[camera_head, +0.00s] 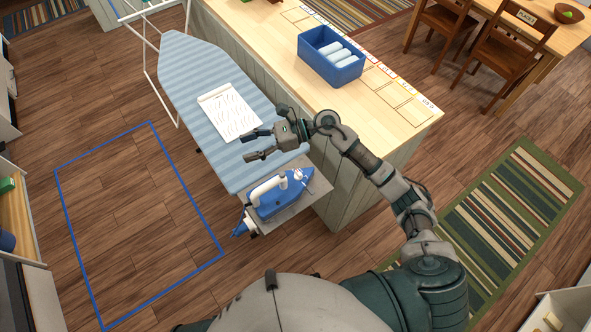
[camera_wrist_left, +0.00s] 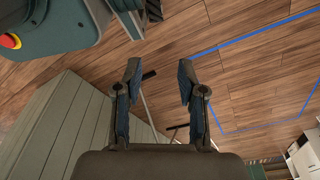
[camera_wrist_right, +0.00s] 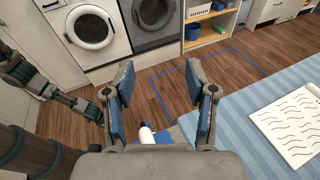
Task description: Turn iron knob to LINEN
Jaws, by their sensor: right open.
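A blue iron (camera_head: 270,203) with a white handle (camera_head: 268,188) rests on a grey plate at the near end of the ironing board. A small pale round part, perhaps the knob (camera_head: 297,175), shows at its right end; its markings are too small to read. My right gripper (camera_head: 248,146) is open and empty above the striped board (camera_head: 187,70), beyond the iron. In the right wrist view, the open jaws (camera_wrist_right: 160,72) show with the iron's white handle (camera_wrist_right: 146,134) partly hidden low between them. My left gripper (camera_wrist_left: 159,68) is open and empty over the floor.
A sheet with wavy lines (camera_head: 229,113) lies on the board. A wooden counter (camera_head: 395,115) with a blue bin (camera_head: 312,63) of white rolls adjoins on the right. Blue tape (camera_head: 75,236) outlines clear floor at left. Washing machines (camera_wrist_right: 90,29) stand beyond.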

